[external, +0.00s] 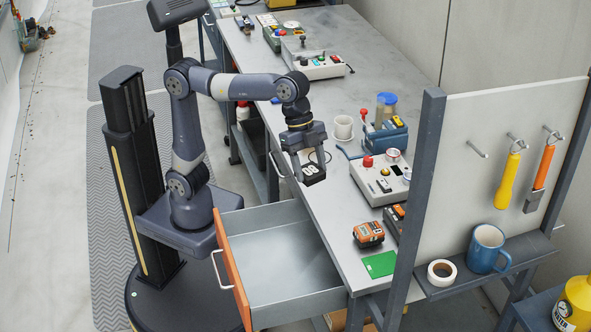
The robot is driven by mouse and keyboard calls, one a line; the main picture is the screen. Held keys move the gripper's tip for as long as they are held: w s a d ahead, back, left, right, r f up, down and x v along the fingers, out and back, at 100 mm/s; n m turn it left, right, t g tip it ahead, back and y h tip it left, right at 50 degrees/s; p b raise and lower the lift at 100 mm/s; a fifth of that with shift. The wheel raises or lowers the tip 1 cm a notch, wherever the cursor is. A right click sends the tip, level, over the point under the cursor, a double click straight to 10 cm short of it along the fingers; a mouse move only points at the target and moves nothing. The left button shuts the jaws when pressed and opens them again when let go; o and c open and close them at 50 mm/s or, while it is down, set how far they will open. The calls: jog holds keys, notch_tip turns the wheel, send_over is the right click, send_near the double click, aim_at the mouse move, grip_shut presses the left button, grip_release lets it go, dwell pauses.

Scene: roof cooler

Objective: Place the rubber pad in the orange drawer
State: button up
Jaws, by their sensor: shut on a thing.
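My gripper (308,168) points down over the left edge of the grey workbench, near its middle. It is shut on a small dark piece with pale marks (314,172), which I take to be the rubber pad; the fingers partly hide it. The orange drawer (233,270) is pulled out to the left from under the near end of the bench. Its grey inside is open and looks empty. My gripper is above and beyond the drawer's far right corner, apart from it.
On the bench are a white cup (343,128), a control box (381,180), an orange-and-black device (368,235) and a green sheet (380,264). A tool panel (500,150) stands at the right. A blue mug (487,250) and tape roll (441,272) sit on its shelf.

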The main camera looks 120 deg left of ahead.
jog(key=s+d+f+m+h+b, duration=0.1)
jog(key=s+d+f+m+b, duration=0.15)
jog(key=s+d, duration=0.65)
send_over(272, 282)
jog(key=s+a, duration=0.1)
jog(key=shift+m+g, duration=0.3)
jog(key=shift+m, duration=0.15)
notch_tip(272, 282, down, 24)
jog(key=shift+s+r+b, duration=0.1)
jog(key=shift+r+b, duration=0.1)
jog(key=shift+b, duration=0.25)
jog(key=shift+f+b, duration=0.75)
jog(key=shift+f, duration=1.95)
jog(key=shift+f, duration=0.2)
jog(key=o, duration=1.1)
jog(key=shift+r, duration=0.15)
jog(key=shift+a+r, duration=0.1)
jog(key=shift+r, duration=0.15)
jog(key=p+v, duration=0.3)
jog(key=v, duration=0.8)
jog(key=shift+s+a+r, duration=0.15)
jog(key=shift+a+r, duration=0.05)
jog(key=shift+r, duration=0.05)
